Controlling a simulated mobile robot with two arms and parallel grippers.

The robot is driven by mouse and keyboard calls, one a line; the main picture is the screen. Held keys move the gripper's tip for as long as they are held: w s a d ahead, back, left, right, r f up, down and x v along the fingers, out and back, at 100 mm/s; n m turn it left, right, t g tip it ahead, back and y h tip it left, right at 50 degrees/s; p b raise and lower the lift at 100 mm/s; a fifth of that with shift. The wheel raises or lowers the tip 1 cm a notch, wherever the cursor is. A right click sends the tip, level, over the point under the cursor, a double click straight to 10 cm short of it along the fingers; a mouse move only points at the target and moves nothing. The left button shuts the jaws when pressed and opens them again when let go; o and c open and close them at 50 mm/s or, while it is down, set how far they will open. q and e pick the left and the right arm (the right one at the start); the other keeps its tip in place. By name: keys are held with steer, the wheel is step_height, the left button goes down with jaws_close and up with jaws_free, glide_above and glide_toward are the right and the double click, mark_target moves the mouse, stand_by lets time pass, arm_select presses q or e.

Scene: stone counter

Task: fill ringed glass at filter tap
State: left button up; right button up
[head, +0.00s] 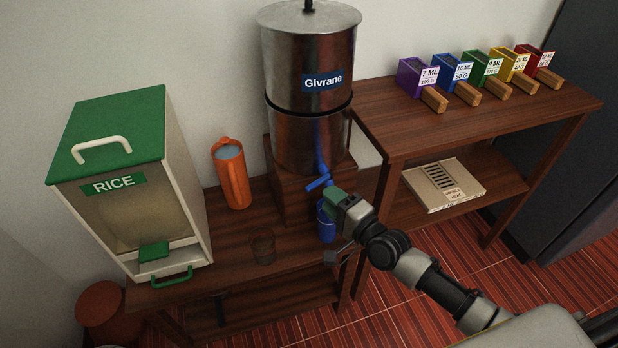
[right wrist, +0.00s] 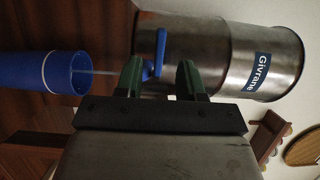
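The filter (head: 307,95) is a metal cylinder labelled Givrane on a wooden stand, with a blue tap (head: 322,173) low on its front. The blue glass (head: 327,226) stands below the tap; the right wrist view shows a pale ring around the glass (right wrist: 68,74). A thin pale stream runs from the tap to the glass mouth in that view. My right gripper (head: 331,201) is at the tap. Its green fingers (right wrist: 160,80) are apart, with the blue lever (right wrist: 161,48) showing between and beyond them. Contact is unclear. My left gripper is out of view.
An orange jug (head: 231,177) and a clear tumbler (head: 263,248) stand left of the filter. A green-and-white rice dispenser (head: 108,140) is at the left. Coloured measuring scoops (head: 418,78) line the right table (head: 400,118), with a flat box (head: 443,185) on its lower shelf.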

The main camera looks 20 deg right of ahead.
mark_target(316, 187)
steer(key=x, duration=0.8)
steer(key=shift+w, duration=0.1)
jaws_close()
